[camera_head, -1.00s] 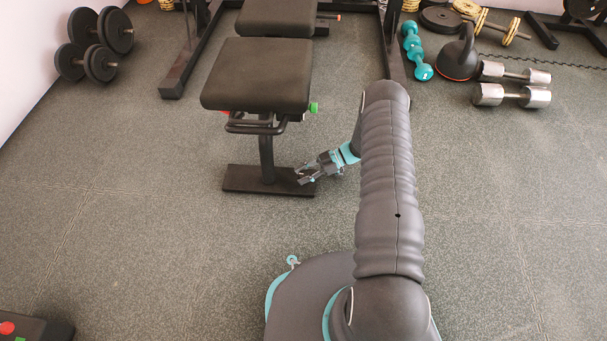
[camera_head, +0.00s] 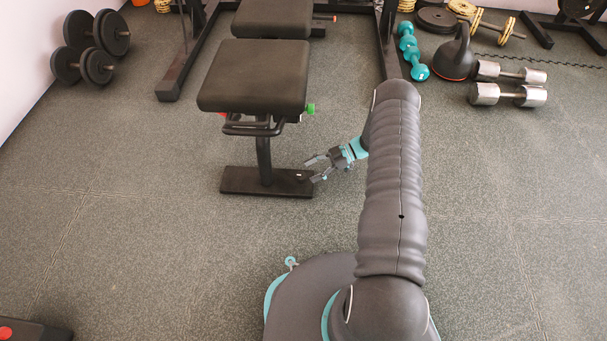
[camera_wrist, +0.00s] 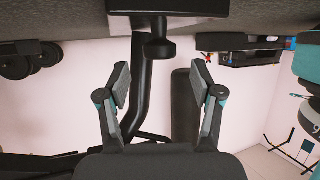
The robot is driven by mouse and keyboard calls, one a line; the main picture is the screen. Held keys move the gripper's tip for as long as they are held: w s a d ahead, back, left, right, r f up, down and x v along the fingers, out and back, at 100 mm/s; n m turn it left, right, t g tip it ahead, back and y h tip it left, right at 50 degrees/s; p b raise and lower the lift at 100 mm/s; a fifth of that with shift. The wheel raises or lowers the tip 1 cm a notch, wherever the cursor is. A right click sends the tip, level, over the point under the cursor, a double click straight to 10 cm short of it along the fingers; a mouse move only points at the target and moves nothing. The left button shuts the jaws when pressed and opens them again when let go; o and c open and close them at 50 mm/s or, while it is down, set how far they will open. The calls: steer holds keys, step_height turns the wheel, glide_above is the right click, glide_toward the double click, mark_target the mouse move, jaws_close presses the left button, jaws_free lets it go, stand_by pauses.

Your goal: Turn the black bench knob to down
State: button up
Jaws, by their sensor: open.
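The bench (camera_head: 255,75) has a dark padded seat, a single post and a flat black foot plate (camera_head: 235,180). My gripper (camera_head: 311,169) is open and empty at the right end of the foot plate. In the wrist view its fingers (camera_wrist: 160,66) stand wide apart, with the knob ahead of them, centred between them and apart from both.
A green knob (camera_head: 311,108) sits at the seat's right side, above my gripper. Teal dumbbells (camera_head: 413,55), a kettlebell (camera_head: 455,55) and silver dumbbells (camera_head: 510,94) lie at the back right. Black dumbbells (camera_head: 90,45) are at the back left. The floor in front of the bench is clear.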

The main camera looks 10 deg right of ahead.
steer(key=v, duration=0.7)
stand_by(0.4)
